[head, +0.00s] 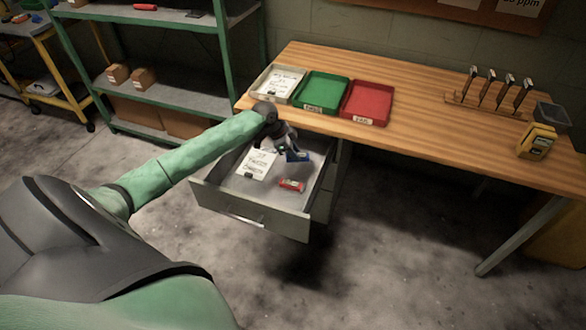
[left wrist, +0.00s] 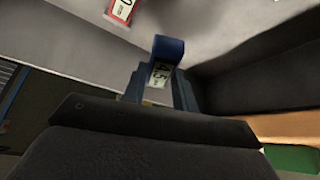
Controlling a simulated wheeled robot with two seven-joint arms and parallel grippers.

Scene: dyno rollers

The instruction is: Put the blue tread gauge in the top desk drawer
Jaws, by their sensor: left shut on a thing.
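The blue tread gauge (head: 299,156) is held by my left gripper (head: 288,151) over the open top desk drawer (head: 229,194). In the left wrist view the gauge (left wrist: 167,58) shows a blue end and a pale label between the fingers (left wrist: 160,88). My left gripper is shut on it. I cannot tell whether the gauge touches the drawer floor. A red gauge (head: 292,185) lies in the drawer, nearer the front, and also shows at the top of the left wrist view (left wrist: 122,9). My right gripper is not in view.
A white note with a black clip (head: 257,164) lies in the drawer. On the wooden desk (head: 415,125) stand a grey tray (head: 260,91), a green tray (head: 320,104), a red tray (head: 366,115), a tool rack (head: 480,108) and a yellow device (head: 537,141). Green shelving (head: 168,66) stands behind.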

